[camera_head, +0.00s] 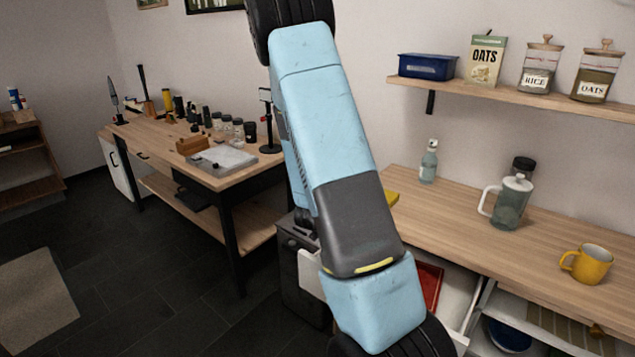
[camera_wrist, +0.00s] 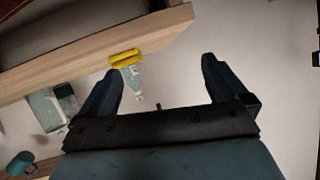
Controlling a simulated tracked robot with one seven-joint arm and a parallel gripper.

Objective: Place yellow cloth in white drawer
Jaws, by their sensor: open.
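The yellow cloth (camera_head: 392,197) shows as a small patch on the wooden counter just right of my arm in the head view. In the wrist view the yellow cloth (camera_wrist: 126,57) looks like a folded bar at the counter's edge. My gripper (camera_wrist: 161,67) is open and empty. In that picture the cloth is beyond the left fingertip, and no contact shows. The white drawer (camera_head: 458,292) is pulled open under the counter, partly hidden by my arm. The gripper itself is not visible in the head view.
A red item (camera_head: 430,284) is in the drawer. On the counter (camera_head: 440,218) stand a spray bottle (camera_head: 429,162), a glass pitcher (camera_head: 509,203) and a yellow mug (camera_head: 587,264). A shelf (camera_head: 540,97) with jars hangs above. A workbench (camera_head: 235,175) is at left.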

